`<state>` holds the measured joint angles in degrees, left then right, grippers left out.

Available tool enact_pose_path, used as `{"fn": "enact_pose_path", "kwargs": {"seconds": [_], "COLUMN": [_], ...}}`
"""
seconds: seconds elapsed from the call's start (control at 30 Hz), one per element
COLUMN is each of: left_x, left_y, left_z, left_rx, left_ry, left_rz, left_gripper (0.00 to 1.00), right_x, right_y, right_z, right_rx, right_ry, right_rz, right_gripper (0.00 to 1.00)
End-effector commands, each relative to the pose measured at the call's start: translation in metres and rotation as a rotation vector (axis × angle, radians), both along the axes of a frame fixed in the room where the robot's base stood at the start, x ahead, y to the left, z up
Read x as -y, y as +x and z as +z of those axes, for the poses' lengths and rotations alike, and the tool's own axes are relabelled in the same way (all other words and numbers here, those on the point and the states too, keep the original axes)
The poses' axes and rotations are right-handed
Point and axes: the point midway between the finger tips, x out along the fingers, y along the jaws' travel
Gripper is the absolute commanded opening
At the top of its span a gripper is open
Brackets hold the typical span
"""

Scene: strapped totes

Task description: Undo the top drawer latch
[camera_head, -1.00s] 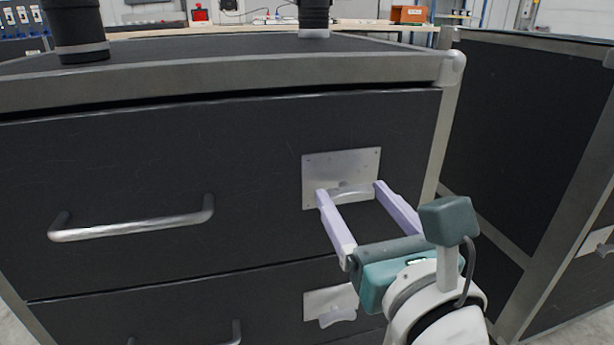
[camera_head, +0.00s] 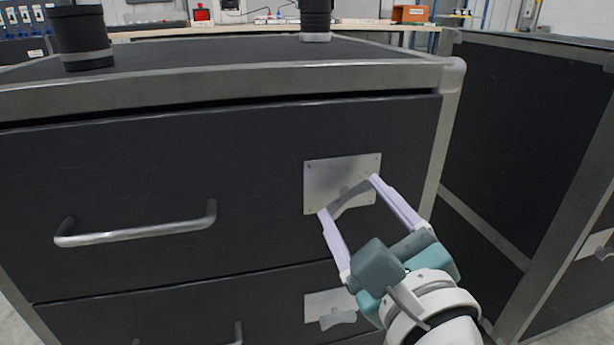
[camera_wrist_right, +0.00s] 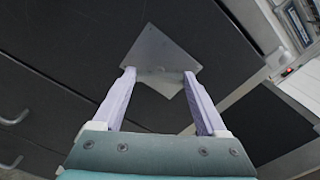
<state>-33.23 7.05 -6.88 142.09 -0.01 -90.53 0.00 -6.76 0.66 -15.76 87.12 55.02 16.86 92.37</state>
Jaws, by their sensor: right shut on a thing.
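The top drawer (camera_head: 130,180) is shut and has a bar handle (camera_head: 140,230) at its left. Its latch (camera_head: 350,197) is a grey piece on a square metal plate (camera_head: 328,180) at the right, and it now sits tilted, its right end higher. My right gripper (camera_head: 348,196) is shut on the latch, with one lilac finger at each end. In the right wrist view the fingers (camera_wrist_right: 160,74) reach the plate (camera_wrist_right: 160,52), and the latch shows between their tips. My left gripper is in neither view.
A lower drawer has its own plate and latch (camera_head: 338,319) below my right gripper. Another dark cabinet (camera_head: 525,150) stands close on the right. Two black cylinders (camera_head: 82,38) stand on the cabinet top. A workbench is behind.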

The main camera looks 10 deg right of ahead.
Motion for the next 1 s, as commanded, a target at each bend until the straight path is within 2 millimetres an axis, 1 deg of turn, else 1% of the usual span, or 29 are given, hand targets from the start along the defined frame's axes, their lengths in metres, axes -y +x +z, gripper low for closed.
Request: {"fn": "enact_pose_path", "kwargs": {"seconds": [0.6,0.8,1.0], "left_x": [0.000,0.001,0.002], "left_y": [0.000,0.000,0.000], "left_z": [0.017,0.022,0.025], "left_rx": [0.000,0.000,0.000], "left_ry": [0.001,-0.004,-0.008], "left_rz": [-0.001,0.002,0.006], "left_gripper": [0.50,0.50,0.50], "right_x": [-0.002,-0.002,-0.002], "right_y": [0.000,0.000,0.000], "right_z": [0.000,-0.001,-0.002], "right_rx": [0.020,0.026,0.030], "right_ry": [-0.586,-0.755,-0.886], "right_rz": [0.000,0.000,0.000], "right_gripper": [0.19,0.19,0.19]}}
